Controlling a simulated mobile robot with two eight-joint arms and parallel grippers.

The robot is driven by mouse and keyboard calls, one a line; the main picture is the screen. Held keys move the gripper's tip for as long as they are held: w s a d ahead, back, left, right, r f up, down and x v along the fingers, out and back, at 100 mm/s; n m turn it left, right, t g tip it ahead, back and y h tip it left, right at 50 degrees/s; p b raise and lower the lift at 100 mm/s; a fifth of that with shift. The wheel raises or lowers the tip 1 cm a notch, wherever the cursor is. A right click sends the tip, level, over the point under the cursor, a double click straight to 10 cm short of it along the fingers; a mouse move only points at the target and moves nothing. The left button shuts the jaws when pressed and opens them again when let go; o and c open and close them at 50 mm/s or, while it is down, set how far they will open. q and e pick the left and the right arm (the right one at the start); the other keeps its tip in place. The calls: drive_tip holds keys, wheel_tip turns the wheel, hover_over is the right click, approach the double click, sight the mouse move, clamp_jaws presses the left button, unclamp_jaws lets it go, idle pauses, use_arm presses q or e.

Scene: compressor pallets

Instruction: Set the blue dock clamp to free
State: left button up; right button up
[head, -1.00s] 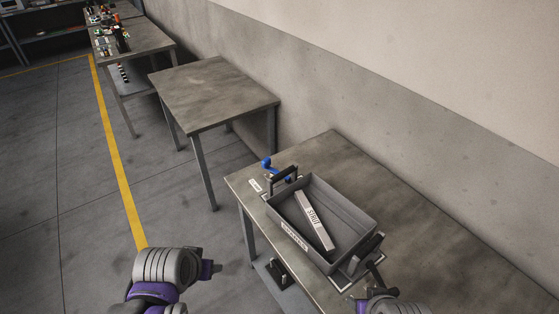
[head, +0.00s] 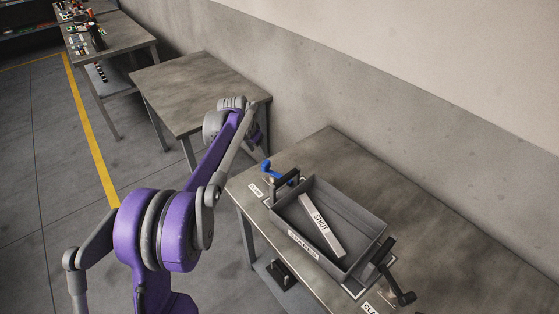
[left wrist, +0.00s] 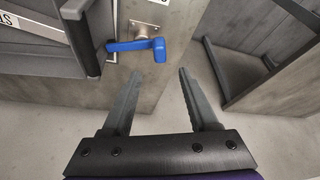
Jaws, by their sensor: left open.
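The blue dock clamp (head: 277,175) is a lever with a thick end knob, at the far left end of the tray on the near table. In the left wrist view the blue clamp (left wrist: 130,45) is mounted on a round metal pivot beside the tray's dark handle, its knob toward the right. My left gripper (left wrist: 160,74) is open and empty. Its fingertips are just short of the knob in that picture, apart from it. In the head view my left arm reaches toward the clamp, and its wrist mostly hides the fingers. My right gripper is out of view.
A grey tray (head: 371,222) with dark end handles holds a white-labelled strut (head: 320,228). A dark clamp lever (head: 398,290) stands at its near end. A bare table (head: 185,85) stands behind, with a gap between the tables. The wall runs along the right.

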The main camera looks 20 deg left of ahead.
sight(265, 163)
use_arm(q)
drive_tip(key=x, duration=1.1)
clamp_jaws()
idle(1.2)
